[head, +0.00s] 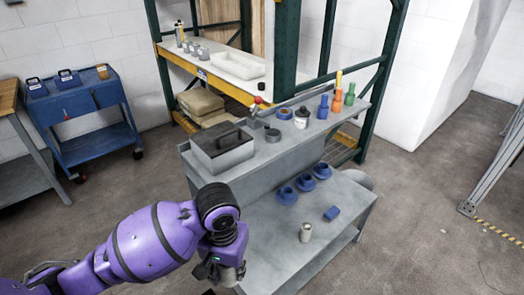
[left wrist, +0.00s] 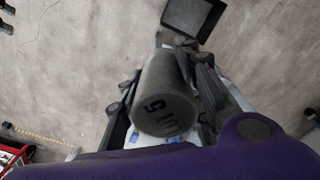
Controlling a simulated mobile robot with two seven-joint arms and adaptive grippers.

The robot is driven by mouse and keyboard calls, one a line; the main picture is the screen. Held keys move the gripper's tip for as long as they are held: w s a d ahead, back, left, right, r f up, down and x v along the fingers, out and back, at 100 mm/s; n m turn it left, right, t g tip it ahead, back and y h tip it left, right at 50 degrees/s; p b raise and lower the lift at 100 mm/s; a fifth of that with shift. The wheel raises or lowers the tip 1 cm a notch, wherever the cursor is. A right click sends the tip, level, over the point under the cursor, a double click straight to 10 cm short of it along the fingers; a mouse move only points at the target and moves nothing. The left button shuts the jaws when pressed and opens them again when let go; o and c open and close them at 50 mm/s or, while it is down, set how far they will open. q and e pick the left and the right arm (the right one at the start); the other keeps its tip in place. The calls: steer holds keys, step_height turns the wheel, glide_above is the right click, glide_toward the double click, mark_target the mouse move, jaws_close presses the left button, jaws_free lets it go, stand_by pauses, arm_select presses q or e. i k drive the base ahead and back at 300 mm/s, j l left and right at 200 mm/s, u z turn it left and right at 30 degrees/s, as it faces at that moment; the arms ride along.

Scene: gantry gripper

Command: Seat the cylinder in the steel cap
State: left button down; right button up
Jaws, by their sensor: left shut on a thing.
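My left gripper (head: 230,271) hangs just off the left front edge of the lower grey bench, pointing down. In the left wrist view, its dark fingers close on both sides of a grey cylinder (left wrist: 166,103) with dark marks, including a 5, on its near end. In the head view the cylinder is mostly hidden by the gripper. A small pale metal piece (head: 305,232), which looks like the steel cap, stands upright on the lower bench, to the right of the gripper and apart from it. My right gripper is not in view.
Blue flanged parts (head: 288,195) and a blue block (head: 331,213) sit on the lower bench (head: 270,240). The upper shelf holds a grey toolbox (head: 222,147), a dark ring (head: 273,135), a jar (head: 301,118) and coloured pegs (head: 337,100). The lower bench's front is mostly clear.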

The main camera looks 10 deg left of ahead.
mark_target(273, 135)
steer(key=i+l+u, duration=0.15)
steer(key=u, duration=0.3)
steer(key=i+l+u, duration=0.15)
steer(key=l+u, duration=0.25)
steer(key=i+l+u, duration=0.2)
steer(key=l, duration=0.15)
steer(key=l+u, duration=0.15)
steer(key=l, duration=0.25)
steer(key=i+l, duration=0.1)
steer(key=l, duration=0.35)
steer(key=i+l, duration=0.1)
steer(key=l, duration=0.35)
steer(key=i+l+u, duration=0.1)
steer(key=l, duration=0.35)
steer(key=i+l, duration=0.1)
steer(key=l, duration=0.35)
